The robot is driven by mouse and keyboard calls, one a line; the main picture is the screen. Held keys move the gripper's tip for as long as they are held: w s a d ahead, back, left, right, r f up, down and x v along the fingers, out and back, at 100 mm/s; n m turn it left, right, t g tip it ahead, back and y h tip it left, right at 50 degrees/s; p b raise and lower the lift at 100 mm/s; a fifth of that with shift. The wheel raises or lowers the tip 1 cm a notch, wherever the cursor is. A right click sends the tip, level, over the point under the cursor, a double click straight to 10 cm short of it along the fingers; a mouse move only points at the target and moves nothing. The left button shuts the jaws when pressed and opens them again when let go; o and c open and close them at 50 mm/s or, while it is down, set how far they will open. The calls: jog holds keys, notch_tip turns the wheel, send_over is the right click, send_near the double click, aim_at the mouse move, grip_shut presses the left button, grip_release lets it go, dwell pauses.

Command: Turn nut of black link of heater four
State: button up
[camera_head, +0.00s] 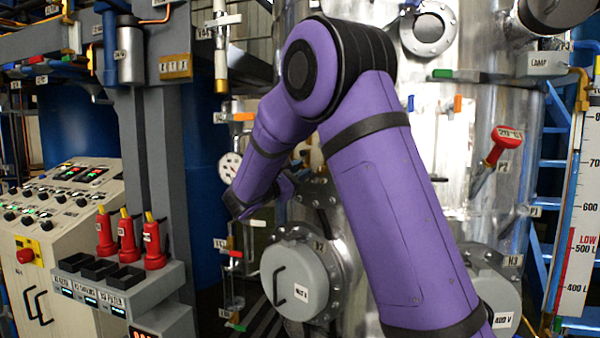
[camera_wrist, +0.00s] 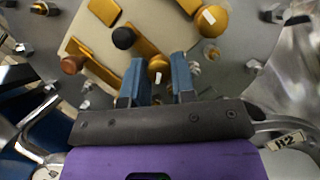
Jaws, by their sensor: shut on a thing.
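In the wrist view, the blue fingers of my gripper (camera_wrist: 157,66) are on either side of a round gold nut (camera_wrist: 158,64) with a white mark, and are shut on it. Just up and left of it is a black round knob (camera_wrist: 123,37) beside gold link bars (camera_wrist: 149,42). These sit on a cream plate (camera_wrist: 82,49) on a round grey flange. Which link the held nut belongs to cannot be told for certain. In the head view, my purple arm reaches to the metal vessel, and the fingers and the nut are hidden.
A brown knob (camera_wrist: 72,64) and a large gold knob (camera_wrist: 210,20) are close to the fingers. Bolts ring the flange. A tag marked N2 (camera_wrist: 285,140) is at the right. In the head view, a round grey cover (camera_head: 298,282) with a handle stands below my wrist.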

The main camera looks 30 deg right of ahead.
dwell(0.4)
jog(key=o, duration=0.9)
jog(key=shift+a, duration=0.1)
jog(key=v, duration=1)
jog(key=shift+a+f, duration=0.1)
jog(key=shift+a, duration=0.2)
